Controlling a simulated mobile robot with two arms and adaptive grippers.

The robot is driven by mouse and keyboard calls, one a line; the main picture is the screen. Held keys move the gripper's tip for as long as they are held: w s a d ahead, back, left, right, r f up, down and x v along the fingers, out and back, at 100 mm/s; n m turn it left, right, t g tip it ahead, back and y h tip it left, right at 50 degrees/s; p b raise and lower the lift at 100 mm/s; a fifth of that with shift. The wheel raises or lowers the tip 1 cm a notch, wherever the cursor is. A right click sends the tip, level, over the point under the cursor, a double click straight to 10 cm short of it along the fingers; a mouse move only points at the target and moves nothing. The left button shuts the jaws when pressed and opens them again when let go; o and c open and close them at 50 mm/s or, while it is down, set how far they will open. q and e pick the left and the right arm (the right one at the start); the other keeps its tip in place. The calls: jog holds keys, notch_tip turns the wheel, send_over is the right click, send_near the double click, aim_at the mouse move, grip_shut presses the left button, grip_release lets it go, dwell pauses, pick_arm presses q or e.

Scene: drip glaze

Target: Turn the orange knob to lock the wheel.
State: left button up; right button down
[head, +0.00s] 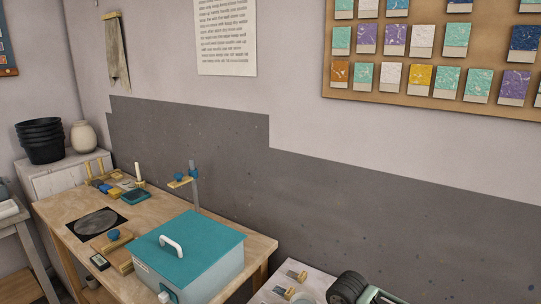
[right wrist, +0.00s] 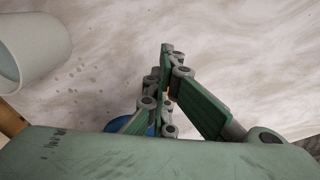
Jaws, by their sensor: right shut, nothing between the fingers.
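My right gripper (right wrist: 167,52) shows in the right wrist view with its green fingers together, shut and empty, over a pale, streaked surface (right wrist: 240,60). A small part of a blue thing (right wrist: 151,128) shows behind the fingers, mostly hidden. I cannot make out an orange knob in either view. In the head view, a dark square with a grey round disc (head: 97,222) lies on the wooden table (head: 60,212); I cannot tell whether this is the wheel. My left gripper is not in view.
A teal-lidded box (head: 190,245) with a white handle takes up the table's right end. A post (head: 195,190) with a blue-knobbed clamp stands behind it. Small tools lie at the table's back. A pale cylindrical container (right wrist: 30,50) is at the wrist view's upper left.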

jog(key=shift+s+f+p, duration=0.35)
jog(key=shift+s+f, duration=0.1)
jog(key=shift+s, duration=0.25)
jog(key=shift+s+d, duration=0.1)
jog(key=shift+s, duration=0.2)
jog(key=shift+s+p, duration=0.1)
jog(key=shift+p, duration=0.35)
jog(key=shift+s+d, duration=0.1)
jog(key=shift+s, duration=0.15)
jog(key=shift+w+r, duration=0.1)
jog(key=shift+r, duration=0.05)
jog(key=shift+d+r, duration=0.1)
jog(key=shift+d, duration=0.25)
jog(key=r+p, duration=0.2)
jog(key=r, duration=0.1)
jog(key=r+p, duration=0.2)
jog(key=r, duration=0.1)
jog(key=shift+d+p, duration=0.2)
jog(key=shift+p, duration=0.15)
